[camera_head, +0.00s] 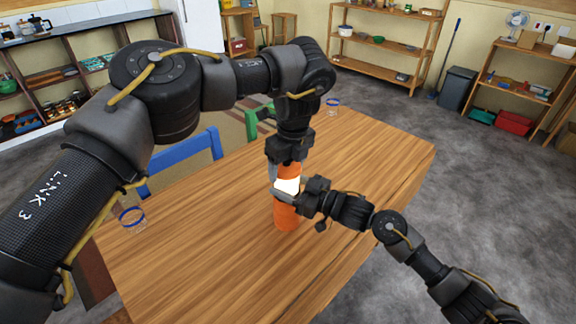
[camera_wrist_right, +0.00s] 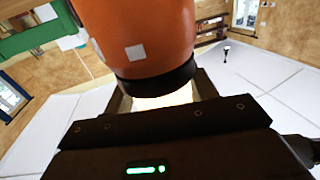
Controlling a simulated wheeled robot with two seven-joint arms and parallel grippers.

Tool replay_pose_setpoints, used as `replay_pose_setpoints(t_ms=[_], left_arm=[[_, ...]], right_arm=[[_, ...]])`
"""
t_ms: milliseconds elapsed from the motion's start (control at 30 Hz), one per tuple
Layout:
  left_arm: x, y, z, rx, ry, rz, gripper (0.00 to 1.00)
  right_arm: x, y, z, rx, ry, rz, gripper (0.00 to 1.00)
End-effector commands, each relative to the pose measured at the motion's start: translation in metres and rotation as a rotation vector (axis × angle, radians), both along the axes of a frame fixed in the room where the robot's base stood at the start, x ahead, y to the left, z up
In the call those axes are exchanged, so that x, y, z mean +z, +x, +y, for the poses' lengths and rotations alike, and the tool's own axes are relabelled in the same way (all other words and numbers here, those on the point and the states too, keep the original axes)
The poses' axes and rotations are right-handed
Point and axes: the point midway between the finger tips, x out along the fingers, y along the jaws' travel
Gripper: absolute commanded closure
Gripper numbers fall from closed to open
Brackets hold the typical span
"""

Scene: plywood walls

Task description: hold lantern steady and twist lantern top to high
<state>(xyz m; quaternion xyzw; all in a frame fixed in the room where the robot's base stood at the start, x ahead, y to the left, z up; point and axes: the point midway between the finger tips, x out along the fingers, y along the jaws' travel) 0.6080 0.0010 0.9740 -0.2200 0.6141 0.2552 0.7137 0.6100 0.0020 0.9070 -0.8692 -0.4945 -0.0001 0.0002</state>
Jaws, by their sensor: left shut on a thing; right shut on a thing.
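The orange lantern (camera_head: 287,215) stands upright on the wooden table (camera_head: 210,232), with a bright glowing white middle section. My left gripper (camera_head: 287,165) comes down from above and is shut on the orange lantern top, which its fingers partly hide. My right gripper (camera_head: 284,192) comes in from the right and is shut on the lantern around the glowing section. In the right wrist view, the lantern (camera_wrist_right: 140,35) shows its orange body with white square marks and a black band. The fingers of my right gripper (camera_wrist_right: 160,95) lie at both sides of the glowing part.
A clear glass with a blue rim (camera_head: 132,218) stands at the table's left, another (camera_head: 333,105) at its far end. A blue chair (camera_head: 184,150) and a green chair (camera_head: 262,118) stand along the far side. The table around the lantern is clear.

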Motion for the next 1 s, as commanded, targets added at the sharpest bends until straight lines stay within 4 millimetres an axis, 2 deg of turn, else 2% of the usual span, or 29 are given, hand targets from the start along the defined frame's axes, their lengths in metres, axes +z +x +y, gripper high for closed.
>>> replay_pose_setpoints(t_ms=[167, 200, 367, 633, 733, 867, 1000], left_arm=[[0.0, 0.0, 0.001, -0.002, 0.003, 0.001, 0.57], [0.0, 0.0, 0.001, -0.001, 0.004, 0.002, 0.27], [0.0, 0.0, 0.001, -0.002, 0.002, 0.001, 0.07], [0.001, 0.0, 0.0, -0.003, 0.001, 0.001, 0.07], [0.007, -0.001, -0.001, -0.003, 0.001, 0.0, 0.07], [0.028, -0.002, -0.002, -0.003, 0.002, -0.005, 0.07], [0.058, -0.006, -0.005, -0.002, 0.003, -0.004, 0.07]], right_arm=[[0.0, 0.001, -0.002, -0.004, -0.001, 0.001, 0.81], [0.0, 0.001, -0.002, -0.004, -0.001, 0.001, 0.81], [0.0, 0.001, -0.001, -0.003, -0.001, 0.001, 0.81], [0.0, 0.0, -0.001, -0.001, -0.001, 0.001, 0.81], [0.0, 0.0, 0.0, 0.0, -0.001, 0.001, 0.81], [0.0, 0.0, 0.0, 0.001, -0.001, 0.001, 0.81], [0.0, 0.0, 0.0, 0.001, 0.0, 0.001, 0.81]])
